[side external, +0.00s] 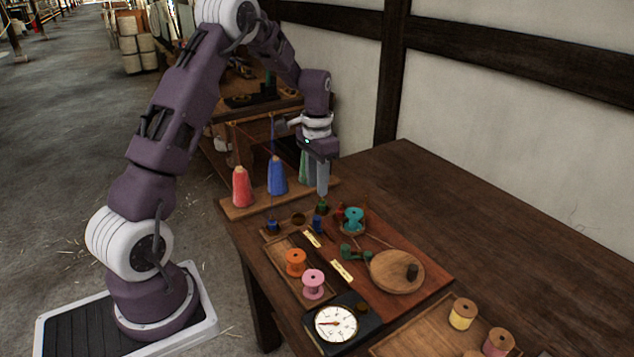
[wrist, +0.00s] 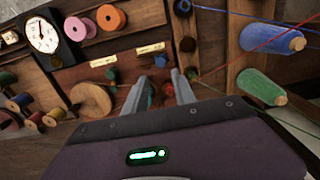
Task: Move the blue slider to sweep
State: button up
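A small blue slider knob (side external: 319,222) stands on the board beside the upper pale label (side external: 312,238), whose text I cannot read. In the wrist view what looks like the same blue knob (wrist: 160,60) is just beyond my fingertips. My gripper (side external: 323,190) points down above the far end of the board, above and apart from the knob. In the wrist view my gripper (wrist: 160,78) has its two fingers apart with nothing held between them. A second pale label (side external: 341,270) lies farther along the board.
Red (side external: 242,187) and blue (side external: 277,176) thread cones stand behind. Nearer are a wooden disc (side external: 397,271), spools and a dial (side external: 336,324). The table's right side is clear.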

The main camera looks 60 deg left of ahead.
aim_at(317, 217)
notch_tip(317, 217, down, 11)
jog(key=shift+f, duration=0.15)
dwell(0.5)
jog(key=shift+d, duration=2.1)
jog(key=shift+a, duration=0.1)
jog(key=shift+a, duration=0.15)
notch_tip(317, 217, up, 7)
